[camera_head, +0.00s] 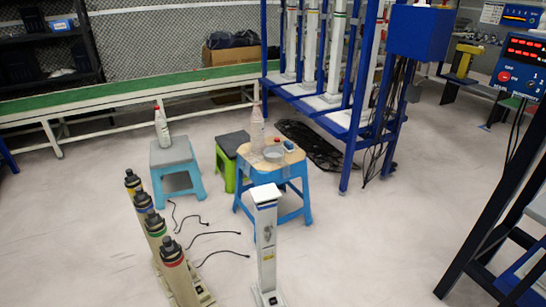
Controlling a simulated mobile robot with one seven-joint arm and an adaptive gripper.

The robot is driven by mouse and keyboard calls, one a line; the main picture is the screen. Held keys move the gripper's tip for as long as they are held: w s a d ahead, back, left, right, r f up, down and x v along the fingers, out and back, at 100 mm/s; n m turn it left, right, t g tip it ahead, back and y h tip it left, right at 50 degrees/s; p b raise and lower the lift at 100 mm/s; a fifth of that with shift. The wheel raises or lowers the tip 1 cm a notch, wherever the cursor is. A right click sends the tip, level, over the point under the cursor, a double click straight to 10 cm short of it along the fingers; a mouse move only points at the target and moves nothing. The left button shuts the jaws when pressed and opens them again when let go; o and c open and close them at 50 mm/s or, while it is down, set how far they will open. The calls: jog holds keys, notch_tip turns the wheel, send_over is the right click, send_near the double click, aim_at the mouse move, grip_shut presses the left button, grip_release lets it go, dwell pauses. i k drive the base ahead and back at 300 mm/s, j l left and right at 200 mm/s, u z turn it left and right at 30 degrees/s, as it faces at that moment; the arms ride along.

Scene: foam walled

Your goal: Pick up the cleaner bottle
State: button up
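Two bottles are in view, and I cannot tell for sure which is the cleaner bottle. A white bottle with a red top (161,128) stands upright on a grey-topped light blue stool (172,152) at the left. A clear, pinkish bottle (257,132) stands upright on a blue stool with a tan top (243,170) near the middle. My gripper is not in view.
A small bowl (273,155) and small items share the blue stool. A green stool (225,160) stands behind it. Tan cylinders (174,270) and a white post (266,245) stand in front. Cables lie on the floor (210,235). A blue rack (347,150) stands behind right. Floor right of centre is clear.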

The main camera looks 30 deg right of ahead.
aim_at(257, 122)
jog(key=i+l, duration=0.15)
jog(key=l, duration=0.2)
jog(key=i+l, duration=0.15)
jog(key=l, duration=0.25)
jog(key=i+l, duration=0.2)
jog(key=l, duration=0.15)
jog(key=i+l, duration=0.15)
jog(key=l, duration=0.25)
jog(key=i+l, duration=0.15)
jog(key=l, duration=0.2)
jog(key=i+l, duration=0.15)
jog(key=l, duration=0.25)
jog(key=i+l, duration=0.15)
jog(key=i, duration=0.45)
